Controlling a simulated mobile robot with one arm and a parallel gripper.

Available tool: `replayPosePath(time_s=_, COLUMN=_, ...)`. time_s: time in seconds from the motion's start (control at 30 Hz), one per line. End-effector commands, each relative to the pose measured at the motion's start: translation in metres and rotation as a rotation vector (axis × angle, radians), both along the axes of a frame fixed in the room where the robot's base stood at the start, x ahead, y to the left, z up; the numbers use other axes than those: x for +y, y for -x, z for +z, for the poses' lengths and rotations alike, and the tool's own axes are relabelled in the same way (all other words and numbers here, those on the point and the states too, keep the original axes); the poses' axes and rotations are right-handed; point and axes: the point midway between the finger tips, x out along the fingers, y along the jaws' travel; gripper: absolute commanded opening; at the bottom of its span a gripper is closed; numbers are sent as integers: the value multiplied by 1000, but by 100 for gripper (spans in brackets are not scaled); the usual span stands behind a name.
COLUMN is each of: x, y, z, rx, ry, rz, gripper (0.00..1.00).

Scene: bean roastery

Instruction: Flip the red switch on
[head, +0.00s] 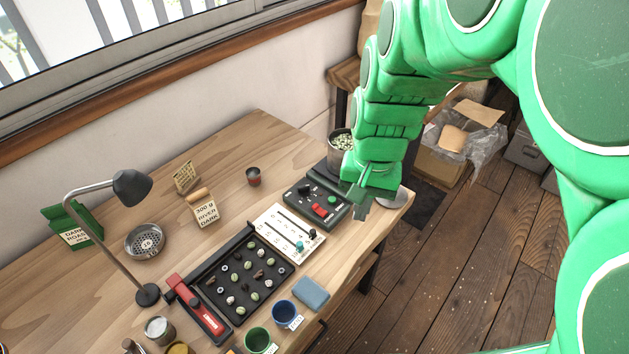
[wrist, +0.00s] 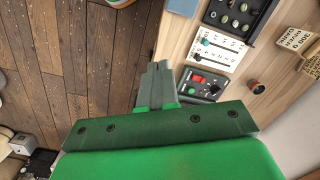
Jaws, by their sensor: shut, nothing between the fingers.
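The red switch (head: 320,210) sits on the front part of a dark green control box (head: 301,192) on the wooden table. The box also carries a green knob (head: 333,200) and a black one. In the wrist view the red switch (wrist: 198,78) shows right of my fingers; its exact tilt is too small to tell. My gripper (head: 361,211) is shut and empty, fingers pointing down, just right of the box and apart from the switch. In the wrist view my gripper (wrist: 157,66) shows with its fingers together.
A white slider panel (head: 286,232) and a black tray (head: 250,272) of beans stand left of the box. A bean pot (head: 341,146) stands behind it. A blue cloth (head: 311,293), a blue cup (head: 285,313) and a desk lamp (head: 130,187) are on the table. The table's right edge is near.

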Motion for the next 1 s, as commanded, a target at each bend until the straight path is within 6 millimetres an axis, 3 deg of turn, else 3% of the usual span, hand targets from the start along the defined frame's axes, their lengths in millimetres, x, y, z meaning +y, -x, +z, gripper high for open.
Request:
replayPosePath(time_s=0.47, x=18, y=-88, z=-34, rx=-50, ry=-26, rz=-188, gripper=0)
replayPosePath(time_s=1.0, x=37, y=-179, z=-85, rx=-102, ry=-56, rz=-401, gripper=0)
